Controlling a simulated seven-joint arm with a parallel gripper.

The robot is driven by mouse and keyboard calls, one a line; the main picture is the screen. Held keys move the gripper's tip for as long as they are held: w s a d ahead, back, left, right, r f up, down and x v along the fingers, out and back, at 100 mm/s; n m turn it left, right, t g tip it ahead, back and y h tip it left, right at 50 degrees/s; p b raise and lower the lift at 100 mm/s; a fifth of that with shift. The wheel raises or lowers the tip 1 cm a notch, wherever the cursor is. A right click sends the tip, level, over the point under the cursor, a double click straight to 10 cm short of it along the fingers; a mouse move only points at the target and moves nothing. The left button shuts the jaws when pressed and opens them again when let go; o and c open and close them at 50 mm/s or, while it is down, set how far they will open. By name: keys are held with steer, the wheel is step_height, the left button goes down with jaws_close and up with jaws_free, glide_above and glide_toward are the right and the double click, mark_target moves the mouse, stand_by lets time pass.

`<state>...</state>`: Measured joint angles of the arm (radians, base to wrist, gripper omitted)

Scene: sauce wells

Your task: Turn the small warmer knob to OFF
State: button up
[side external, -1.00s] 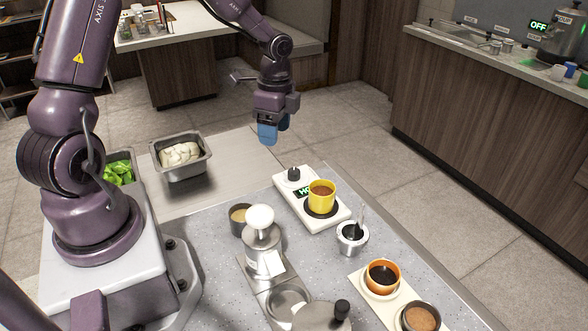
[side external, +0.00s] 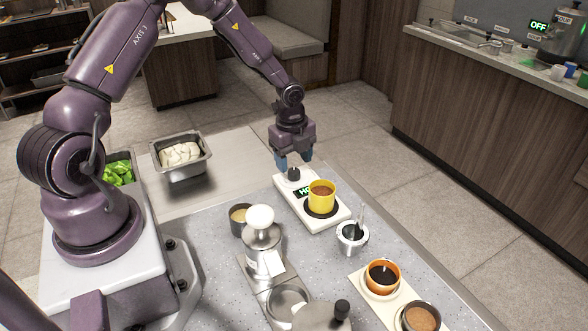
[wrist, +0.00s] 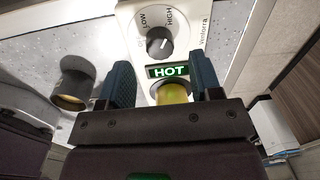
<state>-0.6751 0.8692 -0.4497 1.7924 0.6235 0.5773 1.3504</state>
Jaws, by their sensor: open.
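The small warmer (side external: 312,219) is a white slab on the counter. Its dark round knob (side external: 294,174) sits at the far end, and also shows in the wrist view (wrist: 158,43) on a dial marked LOW and HIGH. A third label at the left is only partly readable. The knob's exact pointer direction is too small to tell. A green display (wrist: 168,71) reads HOT. A yellow cup (side external: 321,194) of brown sauce stands on the warmer's dark plate. My gripper (side external: 294,160) is open and points down above the knob, its blue fingers apart on either side of it.
A metal pot (side external: 240,219), a white-topped dispenser (side external: 262,245) and a small cup with a dark utensil (side external: 352,238) stand near the warmer. An orange cup (side external: 382,277) is at the front right.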

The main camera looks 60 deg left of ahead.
mark_target(294, 171)
steer(key=shift+f, duration=1.8)
steer(key=c, duration=0.9)
steer(key=shift+c, duration=0.2)
